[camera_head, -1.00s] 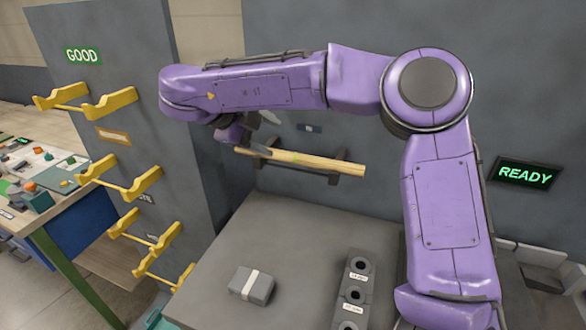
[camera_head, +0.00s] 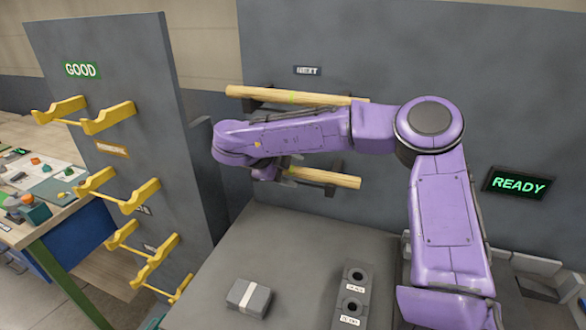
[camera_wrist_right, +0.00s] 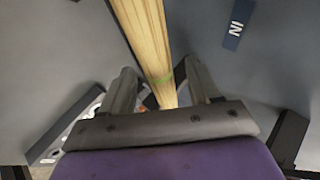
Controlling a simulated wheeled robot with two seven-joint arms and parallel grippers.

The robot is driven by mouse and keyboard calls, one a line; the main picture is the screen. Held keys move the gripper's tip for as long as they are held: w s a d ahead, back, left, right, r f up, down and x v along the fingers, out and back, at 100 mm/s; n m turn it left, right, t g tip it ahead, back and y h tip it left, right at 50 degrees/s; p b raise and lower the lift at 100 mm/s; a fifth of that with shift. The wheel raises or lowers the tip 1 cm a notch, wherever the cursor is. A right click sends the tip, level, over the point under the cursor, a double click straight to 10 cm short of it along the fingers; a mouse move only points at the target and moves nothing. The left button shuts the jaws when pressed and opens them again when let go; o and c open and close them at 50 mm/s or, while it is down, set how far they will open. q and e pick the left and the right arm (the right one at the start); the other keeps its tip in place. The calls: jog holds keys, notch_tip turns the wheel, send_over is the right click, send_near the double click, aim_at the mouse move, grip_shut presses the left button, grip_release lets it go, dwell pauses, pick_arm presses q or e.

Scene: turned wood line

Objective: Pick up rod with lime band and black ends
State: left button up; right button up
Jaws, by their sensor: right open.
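A pale wooden rod (camera_head: 335,179) lies on the lower holder of the back panel. My arm and right gripper cover its left part in the head view. In the right wrist view the rod (camera_wrist_right: 147,40) runs between the fingers and carries a thin green mark. My right gripper (camera_wrist_right: 160,85) is open, with one finger on each side of the rod; contact cannot be told. I see no black ends on either rod. My left gripper is out of view.
A grey panel (camera_head: 110,60) with several yellow rod holders (camera_head: 108,117) and a GOOD sign stands at left. A grey block with a pale band (camera_head: 248,296) and a dark block with holes (camera_head: 352,303) are on the table (camera_head: 290,240). A READY sign (camera_head: 518,185) hangs right.

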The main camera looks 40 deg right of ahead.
jog(key=shift+a, duration=0.15)
grip_shut()
jog(key=shift+r, duration=0.1)
jog(key=shift+r, duration=0.2)
notch_tip(320, 180, up, 2)
jog(key=shift+r+b, duration=0.15)
jog(key=shift+b, duration=0.75)
jog(key=s+a+r+p, duration=0.5)
jog(key=s+r, duration=0.5)
jog(key=s, duration=0.2)
jog(key=shift+s+a+r, duration=0.15)
jog(key=shift+s+a, duration=0.2)
jog(key=shift+a, duration=0.1)
jog(key=shift+w, duration=0.1)
